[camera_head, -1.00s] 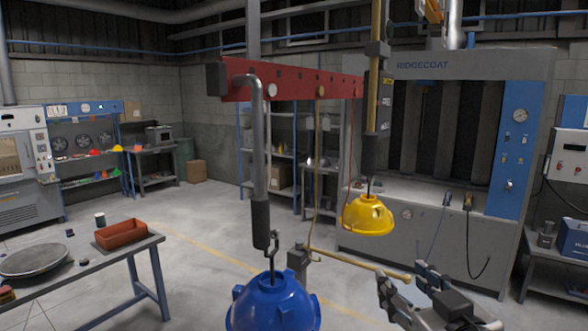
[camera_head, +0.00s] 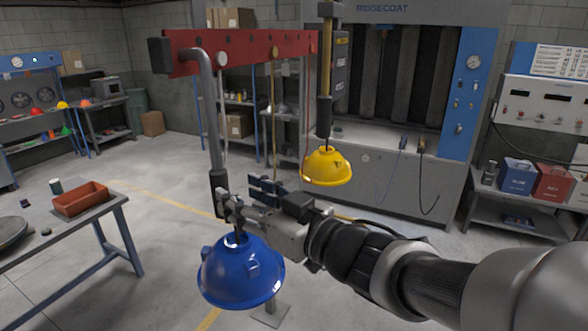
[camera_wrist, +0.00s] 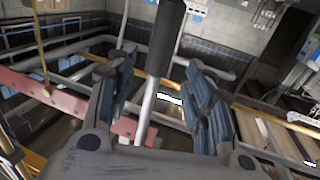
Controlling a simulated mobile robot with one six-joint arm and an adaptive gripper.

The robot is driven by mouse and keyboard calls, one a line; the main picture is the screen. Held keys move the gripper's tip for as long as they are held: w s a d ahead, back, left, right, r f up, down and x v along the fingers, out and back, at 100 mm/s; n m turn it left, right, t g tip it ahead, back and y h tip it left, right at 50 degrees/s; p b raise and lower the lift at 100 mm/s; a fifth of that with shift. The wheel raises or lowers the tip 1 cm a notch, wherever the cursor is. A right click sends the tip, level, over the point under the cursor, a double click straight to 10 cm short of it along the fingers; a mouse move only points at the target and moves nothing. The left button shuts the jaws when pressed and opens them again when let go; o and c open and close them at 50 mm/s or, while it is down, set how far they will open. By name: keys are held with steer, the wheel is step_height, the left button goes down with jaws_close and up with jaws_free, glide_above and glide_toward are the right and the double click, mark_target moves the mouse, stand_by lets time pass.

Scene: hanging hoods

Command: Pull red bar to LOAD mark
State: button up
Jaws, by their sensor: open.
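The red bar (camera_head: 238,50) runs across the upper middle of the head view. A grey hanger rod (camera_head: 208,110) with a black grip (camera_head: 219,182) comes down from its left end and carries a blue hood (camera_head: 241,270). A yellow hood (camera_head: 326,167) hangs by the bar's right end. My gripper (camera_head: 243,196) is at the lower end of the black grip, just above the blue hood. In the wrist view the black grip (camera_wrist: 167,38) shows between the two spread fingers, with no clear contact. The red bar also shows there (camera_wrist: 72,103). I cannot see a LOAD mark.
A grey booth (camera_head: 400,200) stands behind the yellow hood. A work table (camera_head: 85,235) with an orange-red tray (camera_head: 81,200) is at the left. A blue bin (camera_head: 517,178) and a red bin (camera_head: 553,182) stand at the right. The floor at centre left is open.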

mark_target(224, 186)
steer(key=x, duration=0.7)
steer(key=shift+w+a, duration=0.2)
steer(key=shift+c, duration=0.2)
jaws_close()
stand_by(0.3)
